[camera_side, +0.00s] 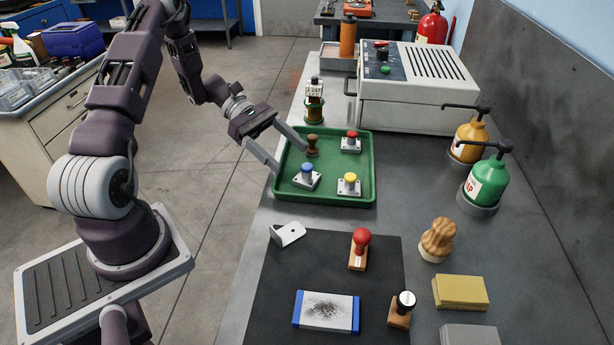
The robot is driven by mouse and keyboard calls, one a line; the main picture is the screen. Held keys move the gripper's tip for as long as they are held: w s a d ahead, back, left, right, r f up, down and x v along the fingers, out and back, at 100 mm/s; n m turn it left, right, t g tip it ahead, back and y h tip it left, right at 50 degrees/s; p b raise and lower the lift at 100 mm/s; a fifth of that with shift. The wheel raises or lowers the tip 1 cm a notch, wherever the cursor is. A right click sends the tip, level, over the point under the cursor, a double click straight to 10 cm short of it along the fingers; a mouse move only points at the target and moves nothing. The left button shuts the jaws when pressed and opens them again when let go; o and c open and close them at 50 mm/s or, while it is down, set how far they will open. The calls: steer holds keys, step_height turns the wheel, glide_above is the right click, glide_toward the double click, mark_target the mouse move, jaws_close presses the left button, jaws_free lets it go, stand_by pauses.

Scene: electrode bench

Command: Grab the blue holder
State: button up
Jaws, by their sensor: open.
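The blue holder (307,175) has a blue knob on a pale square base. It stands upright in the front left of the green tray (329,198). My gripper (291,161) is open, with its two fingers spread over the tray's left rim. One finger is near the brown peg-like piece (312,146), the other is by the tray's left edge. The gripper is left of and above the blue holder and appears apart from it. A red-topped holder (351,142) and a yellow-topped holder (348,185) stand in the same tray.
A dark mat (270,275) in front holds a white bracket (288,234), stamps and a blue-ended block (326,310). Pump bottles (485,183) stand at right. A beige machine (415,90) and a small bottle (314,102) stand behind the tray.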

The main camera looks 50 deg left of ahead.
mark_target(308, 169)
steer(key=shift+w+a+f, duration=0.1)
steer(key=shift+a+f, duration=0.05)
steer(key=shift+f, duration=0.25)
steer(key=x, duration=0.7)
steer(key=shift+r, duration=0.4)
jaws_close()
